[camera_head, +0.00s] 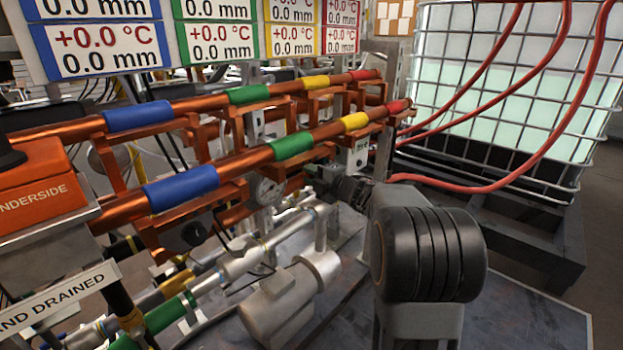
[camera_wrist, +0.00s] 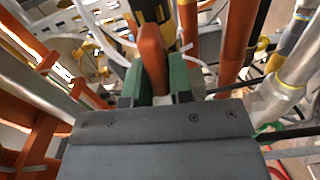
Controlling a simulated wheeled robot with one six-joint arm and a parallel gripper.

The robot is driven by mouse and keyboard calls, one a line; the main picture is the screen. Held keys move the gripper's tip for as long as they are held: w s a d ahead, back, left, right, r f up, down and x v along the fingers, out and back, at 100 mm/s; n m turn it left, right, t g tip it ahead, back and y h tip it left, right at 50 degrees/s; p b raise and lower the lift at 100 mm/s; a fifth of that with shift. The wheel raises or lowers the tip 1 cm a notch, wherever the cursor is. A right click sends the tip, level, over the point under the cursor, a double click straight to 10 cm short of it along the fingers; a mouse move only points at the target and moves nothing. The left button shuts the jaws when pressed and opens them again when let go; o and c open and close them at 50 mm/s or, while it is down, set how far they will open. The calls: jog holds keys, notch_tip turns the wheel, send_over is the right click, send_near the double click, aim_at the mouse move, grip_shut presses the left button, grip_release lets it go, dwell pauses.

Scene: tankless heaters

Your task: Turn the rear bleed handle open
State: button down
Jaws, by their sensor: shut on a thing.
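In the wrist view my gripper (camera_wrist: 158,88) is shut on an orange handle (camera_wrist: 152,48). The handle stands between the two green finger pads, and its upper end shows above them. Its lower part and pivot are hidden by the gripper body. A dark fitting with a yellow band lies just behind it. How far the handle is turned cannot be told. In the head view my dark arm joint fills the lower right; the gripper and the held handle cannot be made out there.
Close around the gripper are an orange pipe (camera_wrist: 237,40) and a silver pipe (camera_wrist: 290,65) on the right. In the head view, copper pipes with coloured bands (camera_head: 235,165) cross a frame above a silver cylinder (camera_head: 285,310). Red hoses (camera_head: 520,180) hang before a caged tank (camera_head: 500,80).

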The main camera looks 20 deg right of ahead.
dwell(0.4)
jog(key=c, duration=1.1)
grip_release()
jog(key=p+v, duration=0.3)
jog(key=v, duration=1)
jog(key=shift+s, duration=0.4)
